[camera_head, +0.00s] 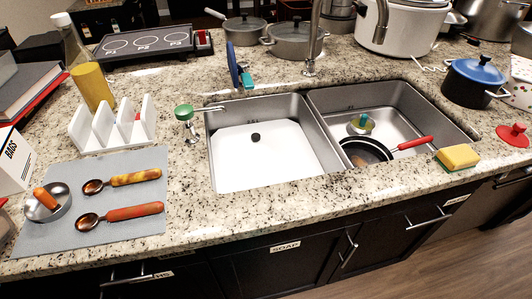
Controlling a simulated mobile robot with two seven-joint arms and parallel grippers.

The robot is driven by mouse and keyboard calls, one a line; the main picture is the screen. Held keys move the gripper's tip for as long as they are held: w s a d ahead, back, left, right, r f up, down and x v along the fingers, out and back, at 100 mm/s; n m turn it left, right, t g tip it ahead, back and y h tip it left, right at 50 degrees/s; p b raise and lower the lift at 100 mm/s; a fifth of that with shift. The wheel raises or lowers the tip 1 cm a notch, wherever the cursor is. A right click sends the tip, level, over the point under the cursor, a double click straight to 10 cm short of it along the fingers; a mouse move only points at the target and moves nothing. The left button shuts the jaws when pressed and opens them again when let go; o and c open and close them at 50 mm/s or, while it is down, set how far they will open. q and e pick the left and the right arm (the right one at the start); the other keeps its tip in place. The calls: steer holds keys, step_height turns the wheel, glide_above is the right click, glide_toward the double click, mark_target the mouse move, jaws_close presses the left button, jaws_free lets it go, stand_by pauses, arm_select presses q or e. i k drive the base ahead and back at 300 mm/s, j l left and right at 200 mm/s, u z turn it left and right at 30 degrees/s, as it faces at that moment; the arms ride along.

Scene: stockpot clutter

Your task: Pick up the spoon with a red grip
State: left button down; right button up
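The spoon with a red grip (135,212) lies on a grey mat (95,240) on the counter at the left. Its dark bowl points left and its grip points right, close to the mat's right edge. A second spoon, with an orange-yellow grip (137,177), lies just above it, roughly parallel and apart from it. Neither of my grippers is in view, and nothing covers the red-gripped spoon.
A metal dish with an orange-handled item (47,198) sits left of the spoons. A white rack (112,128) stands behind the mat. A double sink (325,155) holds a red-handled pan (366,150). The counter's front edge runs just below the mat.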

mark_target(88, 222)
steer(key=j+u, duration=0.25)
steer(key=u, duration=0.25)
steer(key=j+u, duration=0.25)
steer(key=u, duration=0.25)
steer(key=i+l, duration=0.05)
